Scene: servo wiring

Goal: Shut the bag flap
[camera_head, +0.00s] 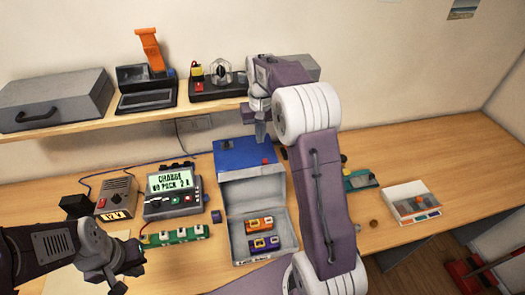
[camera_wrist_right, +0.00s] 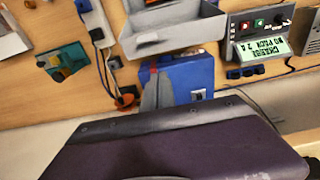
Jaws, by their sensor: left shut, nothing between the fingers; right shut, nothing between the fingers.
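The bag (camera_head: 239,211) is a grey open box on the table in the head view, with an orange pack (camera_head: 259,224) and a purple pack (camera_head: 263,243) inside. Its blue flap (camera_head: 237,153) is open and stands at the back of the bag. The bag (camera_wrist_right: 185,38) and flap (camera_wrist_right: 192,78) also show in the right wrist view. My right gripper (camera_head: 261,132) is shut and empty, pointing down at the flap's far edge; I cannot tell if it touches. In the right wrist view its grey finger overlaps the flap. My left gripper (camera_head: 122,276) is shut and empty, low at the left.
A charger (camera_head: 172,190) with a lit screen and a power supply (camera_head: 117,197) stand left of the bag. A green strip (camera_head: 173,237) lies in front of them. A white tray (camera_head: 412,201) is at the right. A shelf (camera_head: 60,133) with a grey case (camera_head: 55,101) runs behind.

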